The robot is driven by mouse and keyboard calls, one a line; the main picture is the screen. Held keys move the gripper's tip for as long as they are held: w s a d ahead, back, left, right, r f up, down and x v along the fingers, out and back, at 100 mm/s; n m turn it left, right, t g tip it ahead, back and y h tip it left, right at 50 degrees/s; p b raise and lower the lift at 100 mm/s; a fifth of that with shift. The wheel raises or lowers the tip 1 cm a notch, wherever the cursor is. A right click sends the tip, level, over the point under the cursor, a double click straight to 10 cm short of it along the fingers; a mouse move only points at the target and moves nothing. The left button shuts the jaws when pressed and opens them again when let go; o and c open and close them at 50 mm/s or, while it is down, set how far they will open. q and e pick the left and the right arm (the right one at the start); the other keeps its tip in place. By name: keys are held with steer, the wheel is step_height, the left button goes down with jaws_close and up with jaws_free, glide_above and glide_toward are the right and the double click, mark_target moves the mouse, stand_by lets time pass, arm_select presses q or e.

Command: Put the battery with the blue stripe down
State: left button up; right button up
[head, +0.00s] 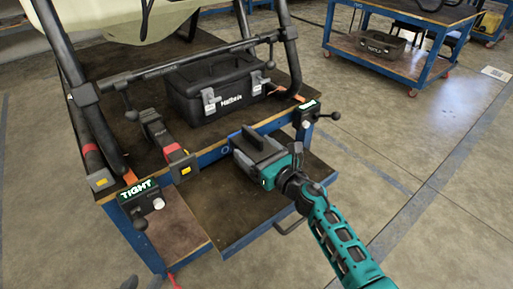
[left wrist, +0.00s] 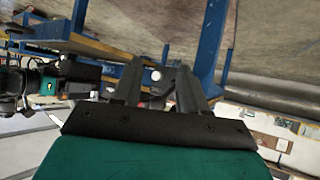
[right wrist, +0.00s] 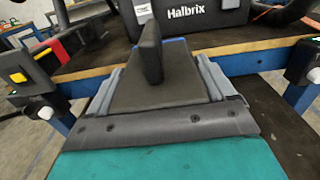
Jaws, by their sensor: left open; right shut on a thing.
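My right gripper (head: 256,150) is shut on a dark battery (head: 258,141) with an upright fin-like handle. The battery is held in front of the workbench's front edge, above a lower dark shelf (head: 235,208). In the right wrist view the battery (right wrist: 160,92) lies between the two grey fingers, with a thin blue edge just showing behind its handle. Most of its stripe is hidden. I cannot tell whether it touches anything beneath. My left gripper (left wrist: 158,88) is open and empty in the left wrist view, and no clear part of it shows in the head view.
A second battery with a red stripe (head: 174,152) lies at the bench's front edge, left of the held one. A black case (head: 215,90) stands behind. Clamps labelled TIGHT (head: 138,192) flank the front edge. The drone's tubular frame (head: 85,100) rises at the left.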

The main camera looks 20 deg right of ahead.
step_height(320, 180, down, 2)
steer(key=shift+f+b, duration=0.1)
steer(key=shift+b, duration=0.4)
steer(key=shift+f, duration=0.1)
arm_select(q)
steer(key=shift+w+d+f+h, duration=0.1)
steer(key=shift+w+d+h, duration=0.15)
steer(key=shift+d, duration=0.2)
steer(key=shift+f, duration=0.1)
arm_select(e)
steer(key=o, duration=1.5)
steer(key=shift+f, duration=0.35)
steer(key=o, duration=0.3)
arm_select(q)
steer(key=shift+a, duration=0.15)
arm_select(e)
steer(key=shift+r, duration=0.15)
